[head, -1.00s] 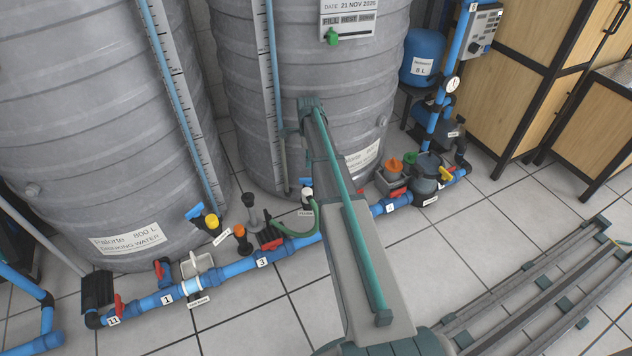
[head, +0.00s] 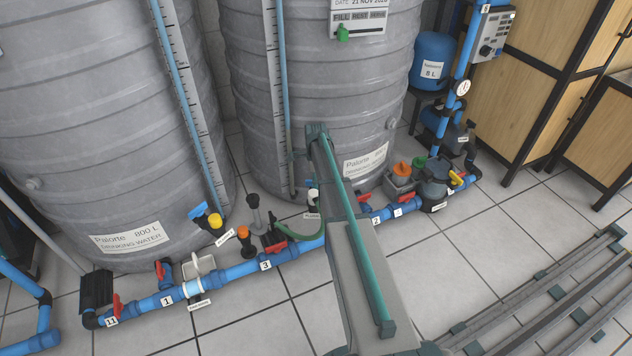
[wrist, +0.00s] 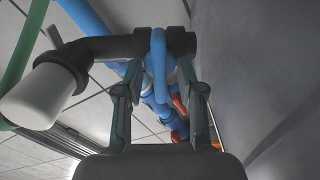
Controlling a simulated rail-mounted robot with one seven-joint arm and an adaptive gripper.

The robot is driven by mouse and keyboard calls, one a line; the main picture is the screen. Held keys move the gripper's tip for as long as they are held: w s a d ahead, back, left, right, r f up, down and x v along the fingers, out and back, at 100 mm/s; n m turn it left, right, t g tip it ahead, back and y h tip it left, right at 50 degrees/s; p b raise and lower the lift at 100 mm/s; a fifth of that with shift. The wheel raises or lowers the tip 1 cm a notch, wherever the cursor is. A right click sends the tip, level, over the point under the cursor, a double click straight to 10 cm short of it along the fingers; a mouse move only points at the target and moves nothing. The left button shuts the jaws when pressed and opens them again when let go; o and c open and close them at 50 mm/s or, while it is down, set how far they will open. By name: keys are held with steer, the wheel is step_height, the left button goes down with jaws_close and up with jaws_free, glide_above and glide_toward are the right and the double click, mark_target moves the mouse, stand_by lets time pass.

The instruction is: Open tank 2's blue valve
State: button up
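The right grey tank (head: 262,95) stands behind my arm; no tank number is readable on it. A blue valve (head: 310,183) shows low at its front in the head view, mostly hidden by my arm. In the wrist view a blue valve handle (wrist: 158,55) sits on a black pipe (wrist: 110,47), seen nearly end-on. My gripper (wrist: 159,68) is open, with one finger on each side of this handle. Gaps show between handle and fingers; whether either touches is unclear. My gripper is hidden behind my arm in the head view.
A white-capped black elbow (wrist: 45,90) lies left of the fingers, and a grey tank wall (wrist: 245,60) is close on the right. A green hose (head: 292,233) and the blue floor pipe (head: 240,270) with red-handled valves run below. The left tank (head: 90,120) has another blue-handled valve (head: 198,210).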

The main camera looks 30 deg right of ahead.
jaws_close()
